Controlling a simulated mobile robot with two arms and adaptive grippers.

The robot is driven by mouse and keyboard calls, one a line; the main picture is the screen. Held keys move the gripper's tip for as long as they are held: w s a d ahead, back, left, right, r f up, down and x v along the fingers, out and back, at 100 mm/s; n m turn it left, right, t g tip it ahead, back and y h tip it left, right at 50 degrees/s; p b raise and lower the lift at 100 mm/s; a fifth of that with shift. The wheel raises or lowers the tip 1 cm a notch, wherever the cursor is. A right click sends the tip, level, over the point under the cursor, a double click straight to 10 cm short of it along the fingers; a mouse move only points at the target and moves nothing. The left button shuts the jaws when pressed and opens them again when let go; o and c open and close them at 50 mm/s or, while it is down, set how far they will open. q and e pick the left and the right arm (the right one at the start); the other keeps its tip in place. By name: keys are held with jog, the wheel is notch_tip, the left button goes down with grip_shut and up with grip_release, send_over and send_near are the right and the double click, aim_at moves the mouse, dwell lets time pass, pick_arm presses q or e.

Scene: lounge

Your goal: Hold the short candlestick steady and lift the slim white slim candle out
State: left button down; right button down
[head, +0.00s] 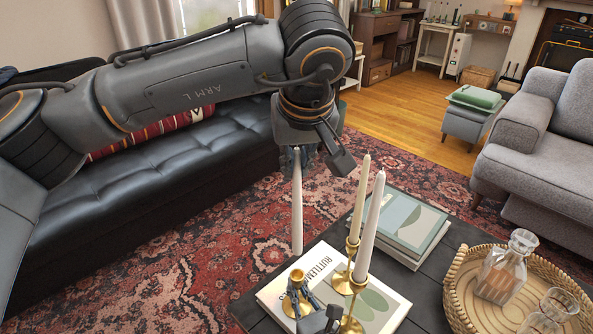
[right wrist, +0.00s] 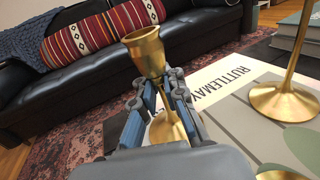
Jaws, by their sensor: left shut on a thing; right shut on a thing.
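The slim white candle (head: 297,212) hangs upright below my left gripper (head: 296,150), which is shut on its upper end. Its lower end is clear of the short candlestick, a little above and beside its cup. The short brass candlestick (head: 296,277) stands on a book on the table, its cup empty. My right gripper (head: 310,300) is shut on its stem; the right wrist view shows the fingers (right wrist: 165,100) around the stem below the flared cup (right wrist: 146,52).
Two taller brass candlesticks with white candles (head: 360,200) (head: 370,225) stand close on the right. Books (head: 405,225) and a woven tray (head: 455,285) with a decanter (head: 505,265) and glasses are further right. A black sofa (head: 150,185) is at left.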

jog(key=c, duration=1.3)
grip_release()
jog(key=shift+c, duration=0.2)
jog(key=shift+s, duration=0.1)
